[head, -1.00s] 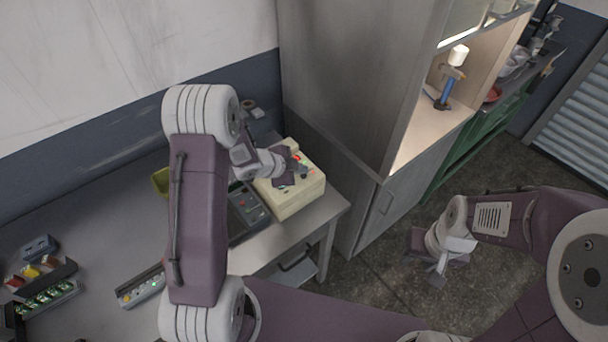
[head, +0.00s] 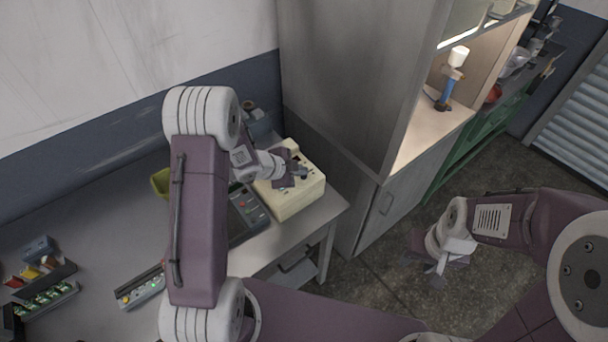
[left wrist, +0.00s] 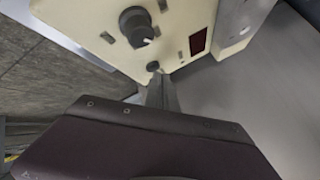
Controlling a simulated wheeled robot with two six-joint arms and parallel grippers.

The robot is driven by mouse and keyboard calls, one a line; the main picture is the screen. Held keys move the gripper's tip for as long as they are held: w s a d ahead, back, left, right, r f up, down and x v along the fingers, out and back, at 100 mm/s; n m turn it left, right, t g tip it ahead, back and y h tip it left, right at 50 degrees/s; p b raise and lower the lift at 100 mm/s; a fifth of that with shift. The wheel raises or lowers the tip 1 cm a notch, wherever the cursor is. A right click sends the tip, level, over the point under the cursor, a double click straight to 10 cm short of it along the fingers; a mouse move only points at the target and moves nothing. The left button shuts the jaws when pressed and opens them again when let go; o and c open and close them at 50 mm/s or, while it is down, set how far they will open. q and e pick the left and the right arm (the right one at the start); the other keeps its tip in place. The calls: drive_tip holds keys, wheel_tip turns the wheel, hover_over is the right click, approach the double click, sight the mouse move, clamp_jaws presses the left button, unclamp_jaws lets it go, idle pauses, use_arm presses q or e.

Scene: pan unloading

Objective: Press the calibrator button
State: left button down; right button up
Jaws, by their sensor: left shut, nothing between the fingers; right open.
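The calibrator is a cream box (head: 300,203) near the right end of the workbench. In the left wrist view its cream face (left wrist: 185,15) shows a large black knob (left wrist: 136,24), a small dark round part (left wrist: 152,66) that may be the button, and a dark red window (left wrist: 198,42). My left gripper (head: 298,172) is shut and empty over the box's top. In the left wrist view its fingertips (left wrist: 160,82) are just below the small dark part; I cannot tell whether they touch. My right gripper (head: 437,272) is open and empty over the floor.
A grey device (head: 246,216) sits beside the box on the workbench (head: 90,240). A power strip (head: 142,290) and a tray of small parts (head: 45,285) are further left. A tall grey cabinet (head: 350,90) stands close behind the box on the right.

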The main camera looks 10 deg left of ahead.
sight(301, 177)
use_arm(q)
drive_tip(key=shift+r+p, duration=0.45)
drive_tip(key=shift+r, duration=0.25)
wheel_tip(301, 177, up, 6)
drive_tip(key=p, duration=0.5)
drive_tip(key=shift+p, duration=0.4)
